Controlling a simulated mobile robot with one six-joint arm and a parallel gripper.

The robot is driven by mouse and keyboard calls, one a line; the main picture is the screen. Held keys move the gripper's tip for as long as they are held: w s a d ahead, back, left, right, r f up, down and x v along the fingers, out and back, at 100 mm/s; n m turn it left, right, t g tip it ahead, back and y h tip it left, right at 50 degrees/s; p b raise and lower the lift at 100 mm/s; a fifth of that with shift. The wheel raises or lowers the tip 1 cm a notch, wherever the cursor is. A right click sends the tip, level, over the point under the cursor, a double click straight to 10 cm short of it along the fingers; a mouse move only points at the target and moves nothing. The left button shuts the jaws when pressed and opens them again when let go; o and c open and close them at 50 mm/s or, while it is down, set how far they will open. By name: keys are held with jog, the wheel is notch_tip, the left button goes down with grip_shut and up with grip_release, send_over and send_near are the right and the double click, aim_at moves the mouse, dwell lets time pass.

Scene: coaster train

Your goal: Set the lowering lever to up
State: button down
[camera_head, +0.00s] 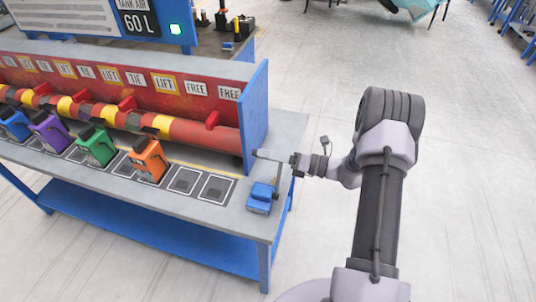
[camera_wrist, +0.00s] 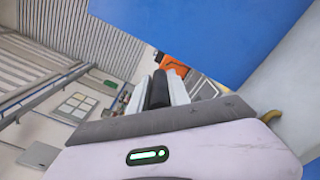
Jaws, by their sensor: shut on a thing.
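A blue lever box (camera_head: 260,198) sits on the right end of the bench. A thin grey lever (camera_head: 278,178) rises from it, close to upright; no label is readable, but it appears to be the lowering lever. My gripper (camera_head: 268,155) reaches in from the right at the lever's top. In the wrist view my gripper (camera_wrist: 158,90) has its two pale fingers on either side of a dark cylindrical handle (camera_wrist: 158,92), shut on it. The lever's lower part is hidden in the wrist view.
A red rack with a blue end panel (camera_head: 256,115) stands just left of my gripper. Orange (camera_head: 150,160), green (camera_head: 96,147), purple and blue units stand along the grey bench (camera_head: 180,205). A display (camera_head: 138,20) reads 60 L. Open floor lies right.

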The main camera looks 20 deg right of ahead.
jog(key=shift+s+f, duration=0.15)
jog(key=shift+f, duration=0.1)
jog(key=c, duration=1.3)
grip_release()
jog(key=shift+o, duration=0.2)
jog(key=shift+r, duration=0.1)
jog(key=shift+d, duration=0.1)
jog(key=p+v, duration=0.2)
jog(key=v, duration=1.5)
